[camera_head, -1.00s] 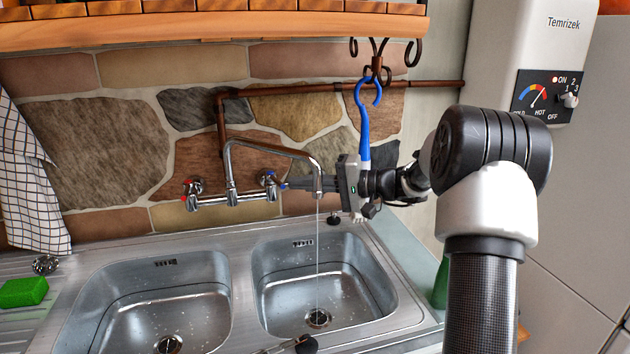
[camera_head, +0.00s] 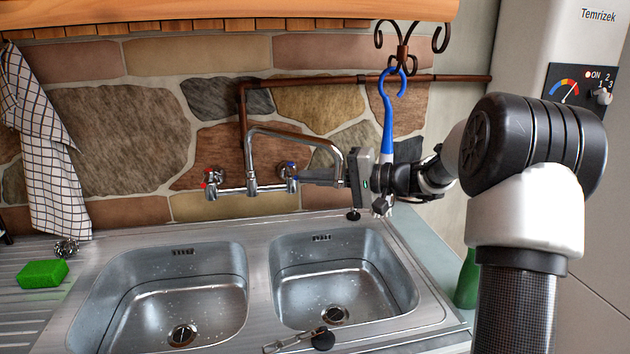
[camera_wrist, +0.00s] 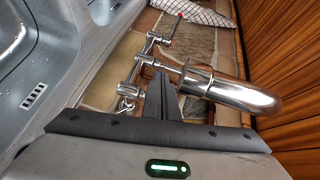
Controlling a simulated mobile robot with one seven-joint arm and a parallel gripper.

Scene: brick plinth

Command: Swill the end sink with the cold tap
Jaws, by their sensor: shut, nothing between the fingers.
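The chrome mixer has a blue-marked cold tap (camera_head: 290,169) on the right and a red-marked hot tap (camera_head: 212,178) on the left. Its curved spout (camera_head: 300,137) points over the right sink (camera_head: 345,270); its lower end is near my gripper. My gripper (camera_head: 301,178) is shut and empty, fingertips beside the cold tap; I cannot tell if they touch it. In the wrist view the closed fingers (camera_wrist: 160,90) lie between the spout (camera_wrist: 235,88) and the mixer body (camera_wrist: 140,65). No water stream shows. The right sink has scattered droplets and an open drain (camera_head: 333,315).
A left sink (camera_head: 165,290) adjoins it. A blue-handled tool (camera_head: 387,125) hangs from a scroll hook close above my wrist. A green sponge (camera_head: 42,273) lies on the drainer, a black plug (camera_head: 323,338) at the front rim. A green bottle (camera_head: 467,280) stands right; a checked cloth (camera_head: 45,150) hangs left.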

